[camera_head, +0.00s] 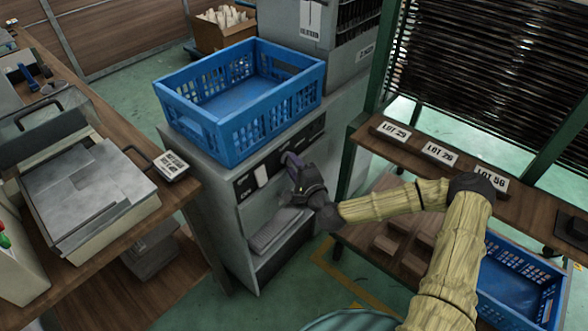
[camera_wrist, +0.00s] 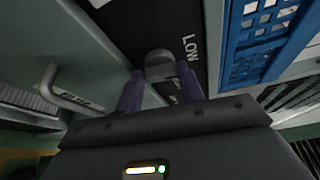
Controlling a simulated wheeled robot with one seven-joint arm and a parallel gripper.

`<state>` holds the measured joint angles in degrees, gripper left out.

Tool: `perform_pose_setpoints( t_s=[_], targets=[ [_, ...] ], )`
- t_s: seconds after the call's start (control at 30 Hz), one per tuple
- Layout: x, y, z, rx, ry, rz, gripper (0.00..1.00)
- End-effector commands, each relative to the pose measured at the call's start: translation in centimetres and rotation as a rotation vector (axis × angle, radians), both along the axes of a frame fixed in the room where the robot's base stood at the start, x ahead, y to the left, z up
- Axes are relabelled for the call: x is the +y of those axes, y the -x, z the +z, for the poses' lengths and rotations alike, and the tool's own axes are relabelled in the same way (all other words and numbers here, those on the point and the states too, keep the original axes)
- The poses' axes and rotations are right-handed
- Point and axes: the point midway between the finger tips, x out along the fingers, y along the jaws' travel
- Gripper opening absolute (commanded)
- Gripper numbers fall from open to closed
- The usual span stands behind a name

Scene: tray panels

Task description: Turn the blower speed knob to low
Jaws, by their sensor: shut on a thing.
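The blower speed knob (camera_wrist: 158,58) is a small grey rounded piece on a black panel in the wrist view, with its lower part between my fingers. The word LOW (camera_wrist: 190,47) is printed on the panel just right of the knob. My gripper (camera_wrist: 160,84) has its two purple fingers on either side of the knob and is shut on it. In the head view my gripper (camera_head: 291,160) reaches the black control strip (camera_head: 246,184) on the front of the grey cabinet (camera_head: 219,214). The knob is hidden there, and its pointer direction cannot be told.
A blue crate (camera_head: 218,126) stands on the cabinet top, just above the panel; it also shows in the wrist view (camera_wrist: 237,72). A wooden shelf (camera_head: 380,138) with lot signs is on the right. A bench (camera_head: 72,282) with a grey machine is on the left.

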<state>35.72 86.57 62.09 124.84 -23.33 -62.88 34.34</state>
Motion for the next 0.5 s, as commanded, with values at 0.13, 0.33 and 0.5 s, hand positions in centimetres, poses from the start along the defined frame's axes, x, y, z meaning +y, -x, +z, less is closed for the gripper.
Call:
perform_pose_setpoints(
  t_s=[0.13, 0.33, 0.5],
  targets=[
    [0.08, 0.15, -0.32, -0.019, 0.021, 0.003, 0.15],
    [0.07, 0.15, -0.3, -0.025, 0.026, 0.004, 0.15],
    [0.07, 0.17, -0.31, -0.024, 0.025, 0.004, 0.15]
  ],
)
